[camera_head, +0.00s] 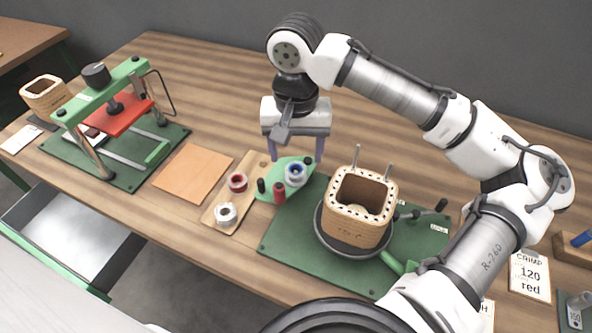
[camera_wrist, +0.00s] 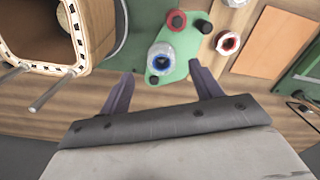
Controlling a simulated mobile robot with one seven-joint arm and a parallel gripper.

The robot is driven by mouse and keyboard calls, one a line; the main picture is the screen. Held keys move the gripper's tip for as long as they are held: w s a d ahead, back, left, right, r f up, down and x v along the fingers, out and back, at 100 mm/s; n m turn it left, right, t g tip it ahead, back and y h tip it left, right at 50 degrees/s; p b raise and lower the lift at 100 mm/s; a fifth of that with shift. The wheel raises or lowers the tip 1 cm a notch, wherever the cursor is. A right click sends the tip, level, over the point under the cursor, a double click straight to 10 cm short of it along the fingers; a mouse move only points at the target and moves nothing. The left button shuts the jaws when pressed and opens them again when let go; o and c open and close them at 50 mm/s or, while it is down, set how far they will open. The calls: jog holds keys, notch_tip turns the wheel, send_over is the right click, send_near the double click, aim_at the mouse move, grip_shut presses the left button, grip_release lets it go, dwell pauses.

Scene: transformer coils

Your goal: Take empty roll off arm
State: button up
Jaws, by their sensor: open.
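A green arm plate (camera_head: 268,187) at the left edge of the green mat carries a pale roll with a blue centre (camera_head: 296,174), a red piece (camera_head: 279,190) and a black post (camera_head: 261,186). The pale roll also shows in the wrist view (camera_wrist: 160,62), upright on the plate (camera_wrist: 184,70). I cannot tell for certain whether it is empty. My gripper (camera_head: 296,154) is open and empty above and behind the roll. In the wrist view my two purple fingertips (camera_wrist: 160,76) are spread to either side, short of the roll and apart from it.
A wooden coil box (camera_head: 345,222) with two upright rods stands right of the roll. A wooden board (camera_head: 222,200) left of it holds a red roll (camera_head: 238,182) and a white roll (camera_head: 226,213). An orange sheet (camera_head: 193,172) and a green press (camera_head: 118,110) are farther left.

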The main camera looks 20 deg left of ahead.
aim_at(296, 171)
jog(key=shift+w+a+f+p, duration=0.1)
jog(key=shift+f+p, duration=0.1)
jog(key=shift+f, duration=0.75)
jog(key=shift+w+f+p, duration=0.15)
jog(key=shift+f+p, duration=0.05)
jog(key=shift+f, duration=0.8)
jog(key=shift+w+a+f+p, duration=0.1)
jog(key=shift+f+p, duration=0.1)
jog(key=shift+f, duration=0.75)
jog(key=c, duration=1)
jog(key=shift+r, duration=0.1)
jog(key=shift+c, duration=0.2)
